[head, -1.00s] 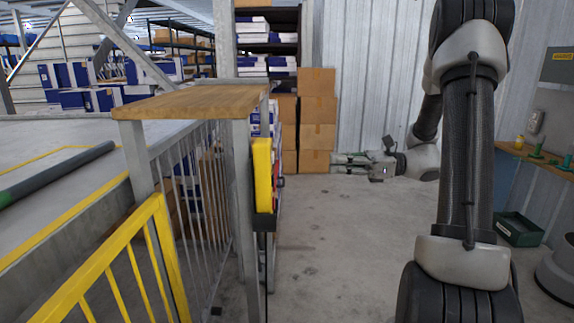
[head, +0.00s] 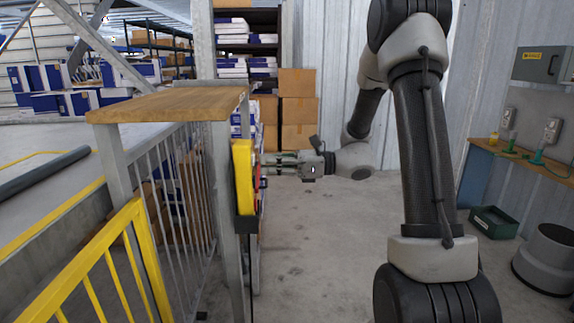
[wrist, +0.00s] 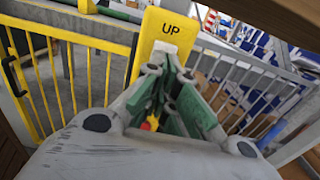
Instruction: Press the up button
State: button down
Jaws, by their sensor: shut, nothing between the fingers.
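A yellow control box (head: 243,178) is mounted on the side of the grey railing post, seen nearly edge-on in the head view. In the wrist view its yellow face (wrist: 150,50) carries the word UP at the top. A red part (wrist: 150,123) shows below, between the fingers.
A wooden-topped railing (head: 165,104) and a yellow gate (head: 100,255) stand at the left. Cardboard boxes (head: 298,110) are stacked at the back. A workbench (head: 520,162) and a green bin (head: 493,222) are at the right. The middle floor is clear.

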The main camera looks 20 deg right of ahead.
jog(key=shift+w+a, duration=0.15)
jog(key=shift+a, duration=0.35)
